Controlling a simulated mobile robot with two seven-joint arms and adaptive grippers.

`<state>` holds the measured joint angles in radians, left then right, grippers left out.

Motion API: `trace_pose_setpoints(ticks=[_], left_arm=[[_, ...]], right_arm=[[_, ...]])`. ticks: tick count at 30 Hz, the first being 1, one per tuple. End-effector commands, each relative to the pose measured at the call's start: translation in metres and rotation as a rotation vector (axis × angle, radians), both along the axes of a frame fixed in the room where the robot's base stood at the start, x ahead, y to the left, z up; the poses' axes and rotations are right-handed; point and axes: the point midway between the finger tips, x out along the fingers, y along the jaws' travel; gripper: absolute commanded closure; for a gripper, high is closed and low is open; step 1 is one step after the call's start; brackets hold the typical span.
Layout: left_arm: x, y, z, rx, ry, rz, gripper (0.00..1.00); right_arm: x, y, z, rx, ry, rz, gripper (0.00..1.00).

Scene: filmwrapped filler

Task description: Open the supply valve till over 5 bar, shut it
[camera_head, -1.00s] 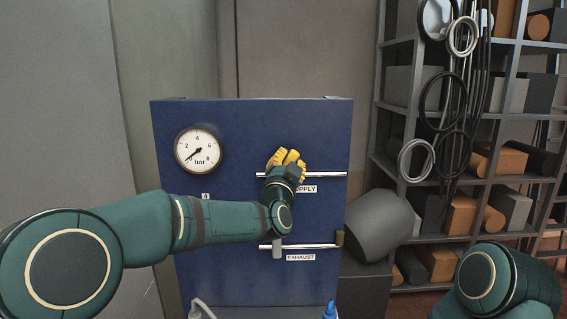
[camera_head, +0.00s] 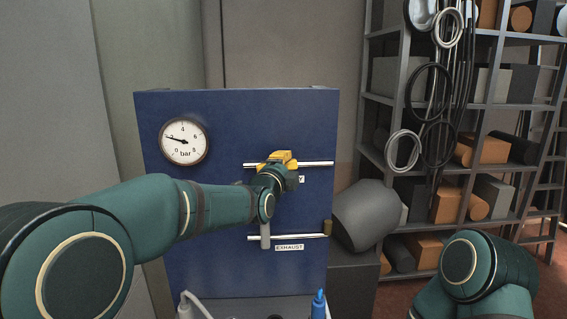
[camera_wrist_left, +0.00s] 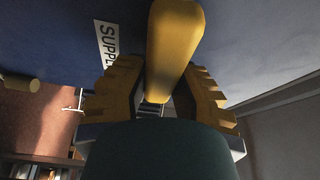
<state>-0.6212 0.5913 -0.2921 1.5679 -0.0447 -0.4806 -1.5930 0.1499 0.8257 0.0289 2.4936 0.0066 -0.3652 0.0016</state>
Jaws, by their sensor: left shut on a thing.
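The blue panel (camera_head: 230,120) carries a round pressure gauge (camera_head: 183,142) at its upper left. Its needle points left and slightly up, near where 2 bar would be. My left gripper (camera_head: 281,158) is at the upper pipe, over the supply valve, and partly covers the SUPPLY label (camera_wrist_left: 107,42). In the left wrist view its ribbed yellow fingers stand on either side of the yellow supply valve handle (camera_wrist_left: 173,45) and are shut on it. In the head view the handle is hard to tell from the fingers. My right gripper is not in view.
Below is the exhaust pipe (camera_head: 300,236) with a grey handle (camera_head: 265,235) hanging down, close under my left wrist. Shelves (camera_head: 440,170) with hanging hoses fill the right.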

Motion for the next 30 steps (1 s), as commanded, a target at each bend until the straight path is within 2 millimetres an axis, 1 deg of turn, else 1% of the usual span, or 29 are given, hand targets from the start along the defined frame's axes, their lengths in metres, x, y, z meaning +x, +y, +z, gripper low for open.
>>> trace_pose_setpoints(ticks=[3,9,22,23,24,25,26,30], left_arm=[[0.0001,-0.0006,-0.0002,0.046,-0.006,0.000,1.00],[0.0005,0.0001,-0.0031,0.086,-0.005,0.002,1.00],[0.0005,0.0001,-0.0042,0.093,-0.003,0.001,1.00],[0.0005,0.0001,-0.0042,0.093,-0.003,0.001,0.69],[0.0005,0.0001,-0.0043,0.093,-0.003,0.001,0.55],[0.0005,0.0001,-0.0044,0.092,-0.002,0.001,0.45],[0.0005,0.0001,-0.0045,0.092,-0.002,0.001,0.43],[0.0003,0.0000,-0.0049,0.092,-0.001,0.001,0.43]], right_arm=[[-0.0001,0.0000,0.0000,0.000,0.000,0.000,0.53],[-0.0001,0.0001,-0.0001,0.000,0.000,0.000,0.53],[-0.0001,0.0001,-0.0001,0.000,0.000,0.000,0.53],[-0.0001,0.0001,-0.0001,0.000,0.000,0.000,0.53],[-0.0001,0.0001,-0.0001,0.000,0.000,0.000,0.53],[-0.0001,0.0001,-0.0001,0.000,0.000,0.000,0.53],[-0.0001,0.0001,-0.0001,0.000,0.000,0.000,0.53],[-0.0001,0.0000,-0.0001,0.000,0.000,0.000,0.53]])
